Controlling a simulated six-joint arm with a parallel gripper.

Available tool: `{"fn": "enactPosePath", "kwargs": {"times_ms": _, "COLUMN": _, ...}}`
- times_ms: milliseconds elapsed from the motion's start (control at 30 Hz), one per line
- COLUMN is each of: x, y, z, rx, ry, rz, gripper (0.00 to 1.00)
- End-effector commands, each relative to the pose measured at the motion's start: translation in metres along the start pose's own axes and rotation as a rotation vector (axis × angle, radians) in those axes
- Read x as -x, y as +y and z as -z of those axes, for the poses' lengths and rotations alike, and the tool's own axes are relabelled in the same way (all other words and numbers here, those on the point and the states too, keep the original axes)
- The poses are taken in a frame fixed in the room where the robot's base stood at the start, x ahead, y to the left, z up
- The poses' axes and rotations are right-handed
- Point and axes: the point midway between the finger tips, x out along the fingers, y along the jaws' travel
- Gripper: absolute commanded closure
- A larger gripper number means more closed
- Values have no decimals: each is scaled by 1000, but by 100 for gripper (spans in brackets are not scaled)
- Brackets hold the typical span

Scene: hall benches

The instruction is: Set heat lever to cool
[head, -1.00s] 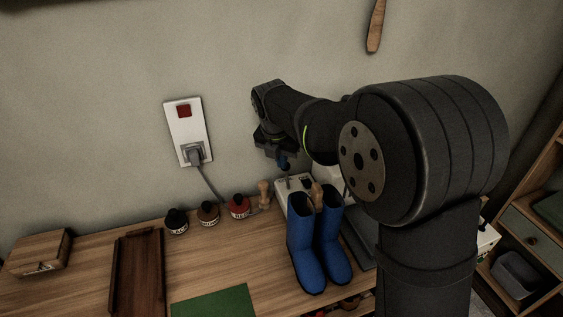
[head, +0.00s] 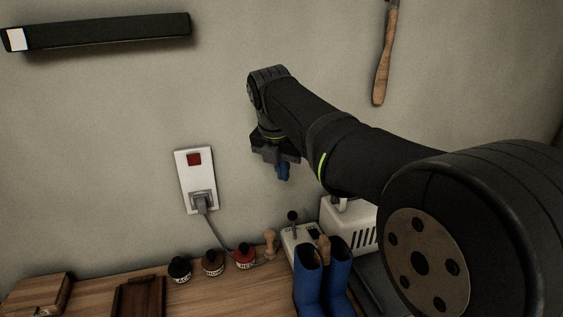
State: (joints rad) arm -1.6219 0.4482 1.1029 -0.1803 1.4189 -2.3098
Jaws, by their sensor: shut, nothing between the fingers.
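A white machine (head: 338,213) with dark vent slots stands on the bench against the wall, partly hidden by my arm and a pair of blue boots. On its low left part (head: 302,246) a lever with a round black knob (head: 292,215) stands nearly upright; its markings are too small to read. A small dark part (head: 314,234) sits beside it. My gripper (head: 283,178), with blue fingers, points down in the air above the lever knob, apart from it. It is shut and empty.
Blue boots (head: 308,286) stand in front of the machine. Ink pots, black (head: 179,271), brown (head: 212,262) and red (head: 244,257), and a wooden-handled tool (head: 270,243) are to its left. A plugged wall socket (head: 196,178) and a hanging wooden-handled tool (head: 384,67) are on the wall.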

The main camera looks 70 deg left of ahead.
Motion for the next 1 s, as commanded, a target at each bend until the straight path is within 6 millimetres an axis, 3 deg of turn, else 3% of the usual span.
{"fn": "enactPosePath", "kwargs": {"times_ms": 100, "x": 16, "y": 0, "z": 0, "rx": 0, "ry": 0, "rz": 0, "gripper": 100}}
{"fn": "enactPosePath", "kwargs": {"times_ms": 267, "x": 25, "y": 0, "z": 0, "rx": 0, "ry": 0, "rz": 1, "gripper": 100}}
{"fn": "enactPosePath", "kwargs": {"times_ms": 1000, "x": 22, "y": 0, "z": 0, "rx": 0, "ry": 1, "rz": 1, "gripper": 100}}
